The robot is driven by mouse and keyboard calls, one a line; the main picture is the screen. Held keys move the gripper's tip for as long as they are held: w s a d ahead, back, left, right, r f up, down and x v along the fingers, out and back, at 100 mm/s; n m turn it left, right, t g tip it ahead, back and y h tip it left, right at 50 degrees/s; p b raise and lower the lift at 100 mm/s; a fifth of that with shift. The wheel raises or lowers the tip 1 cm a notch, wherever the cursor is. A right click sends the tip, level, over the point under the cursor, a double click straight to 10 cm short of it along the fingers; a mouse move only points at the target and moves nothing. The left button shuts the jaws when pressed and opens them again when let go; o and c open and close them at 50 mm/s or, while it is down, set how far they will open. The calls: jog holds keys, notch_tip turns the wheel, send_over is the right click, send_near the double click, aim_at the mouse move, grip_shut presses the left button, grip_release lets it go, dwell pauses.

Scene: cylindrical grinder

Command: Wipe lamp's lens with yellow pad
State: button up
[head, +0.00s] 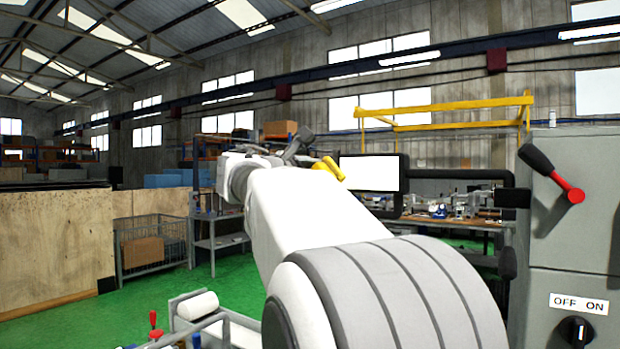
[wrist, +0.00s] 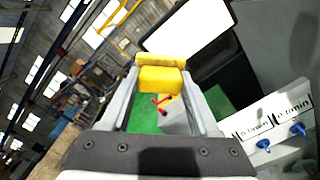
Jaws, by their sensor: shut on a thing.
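The yellow pad (wrist: 161,80) is held between the two fingers of my gripper (wrist: 160,88) in the wrist view, its upper end sticking out past the fingertips. The pad (head: 328,167) also shows in the head view, at the end of my arm. The lamp's lens (wrist: 188,27) is a bright white panel in a dark frame, just beyond and to the right of the pad in the wrist view. In the head view the lens (head: 369,173) is just right of the pad. I cannot tell whether the pad touches the lens. My arm hides most of the gripper there.
A grey cabinet (head: 575,230) with a red-knobbed lever (head: 570,190) and an off/on switch stands close on the right. A white plate with blue knobs (wrist: 280,138) is at the wrist view's right. A workbench (head: 455,219) stands behind. Green floor (head: 235,280) is open at left.

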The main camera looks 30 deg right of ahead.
jog(key=shift+a, duration=0.1)
jog(key=v, duration=0.3)
jog(key=shift+b, duration=0.4)
dwell(0.4)
